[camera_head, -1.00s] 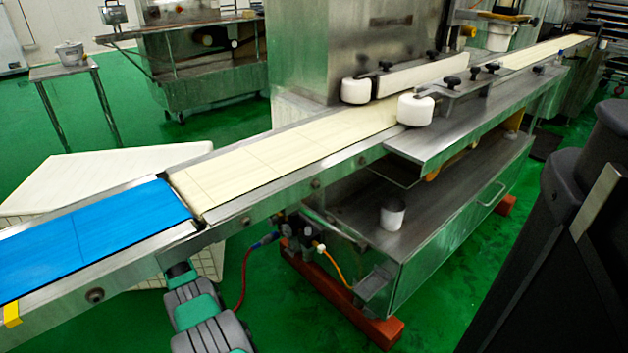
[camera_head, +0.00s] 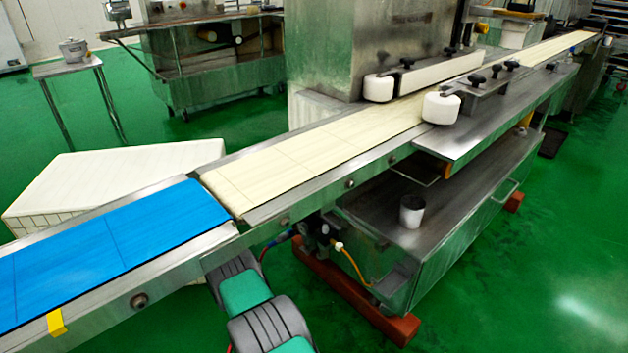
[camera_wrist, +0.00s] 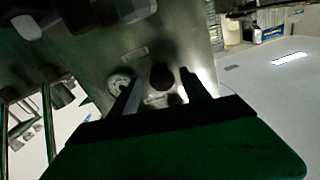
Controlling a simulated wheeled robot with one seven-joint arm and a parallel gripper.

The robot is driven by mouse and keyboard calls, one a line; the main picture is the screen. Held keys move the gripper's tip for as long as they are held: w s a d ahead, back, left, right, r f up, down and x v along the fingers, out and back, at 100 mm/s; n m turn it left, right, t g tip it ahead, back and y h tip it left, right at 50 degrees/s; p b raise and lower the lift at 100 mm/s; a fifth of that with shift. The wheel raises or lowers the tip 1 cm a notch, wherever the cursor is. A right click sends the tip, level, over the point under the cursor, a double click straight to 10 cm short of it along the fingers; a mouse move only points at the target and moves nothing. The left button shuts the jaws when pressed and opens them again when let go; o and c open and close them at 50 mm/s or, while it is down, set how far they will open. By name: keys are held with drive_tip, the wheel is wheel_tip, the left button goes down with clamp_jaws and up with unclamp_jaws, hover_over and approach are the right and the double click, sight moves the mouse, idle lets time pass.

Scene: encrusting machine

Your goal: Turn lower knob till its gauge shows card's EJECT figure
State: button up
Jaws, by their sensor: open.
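In the wrist view a dark round knob (camera_wrist: 162,75) stands out from a grey metal panel (camera_wrist: 185,35). A round gauge (camera_wrist: 120,85) with a pale face is to its left, partly behind a finger. Its needle and figures are too small and dark to read. My gripper (camera_wrist: 160,77) is open, with one finger left and one right of the knob in the picture. I cannot tell whether either touches it. Small labels (camera_wrist: 134,53) are near the gauge and knob, unreadable. Only one knob shows clearly. I cannot make out the card. In the head view my gripper is hidden below the conveyor.
The conveyor, with blue belt (camera_head: 110,245) and cream belt (camera_head: 300,155), runs over my arm. Green floor (camera_head: 530,290) is clear at the right.

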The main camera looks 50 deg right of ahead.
drive_tip(key=shift+w+d, duration=0.1)
drive_tip(key=shift+d, duration=0.3)
drive_tip(key=shift+c, duration=0.2)
